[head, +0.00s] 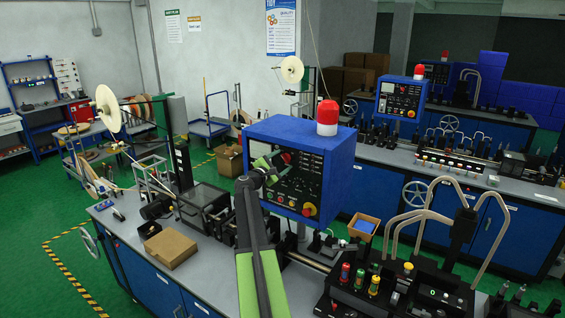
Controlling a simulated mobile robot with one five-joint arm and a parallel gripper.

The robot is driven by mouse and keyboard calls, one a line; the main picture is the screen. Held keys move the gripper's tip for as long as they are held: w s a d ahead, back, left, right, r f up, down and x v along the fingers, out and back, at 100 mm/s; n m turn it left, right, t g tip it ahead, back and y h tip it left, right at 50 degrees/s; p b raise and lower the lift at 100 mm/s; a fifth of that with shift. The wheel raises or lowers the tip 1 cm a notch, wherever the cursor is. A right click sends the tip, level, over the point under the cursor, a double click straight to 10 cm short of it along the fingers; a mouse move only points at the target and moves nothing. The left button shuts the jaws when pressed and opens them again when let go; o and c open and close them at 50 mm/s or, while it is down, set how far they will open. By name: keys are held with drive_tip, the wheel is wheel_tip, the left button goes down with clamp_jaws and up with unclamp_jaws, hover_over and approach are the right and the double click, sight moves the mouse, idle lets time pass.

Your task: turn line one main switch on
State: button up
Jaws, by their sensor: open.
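The nearest blue control box (290,135), with a red beacon (327,118) on top, stands over the front bench. My gripper (274,163) is open in front of the panel's left part, up and left of the red knob. It hides part of the panel, and I cannot tell whether it touches anything there.
A cardboard box (170,248) lies on the bench to the left. Bottles with coloured caps (360,280) and curved tubes (430,215) stand to the right. A second blue control box (401,96) is on the line behind.

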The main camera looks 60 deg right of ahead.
drive_tip(key=c, duration=1.3)
drive_tip(key=shift+d+r, duration=0.1)
drive_tip(key=shift+d, duration=0.2)
drive_tip(key=shift+c, duration=0.4)
drive_tip(key=shift+a, duration=0.1)
drive_tip(key=m, duration=1.8)
drive_tip(key=shift+a, duration=0.2)
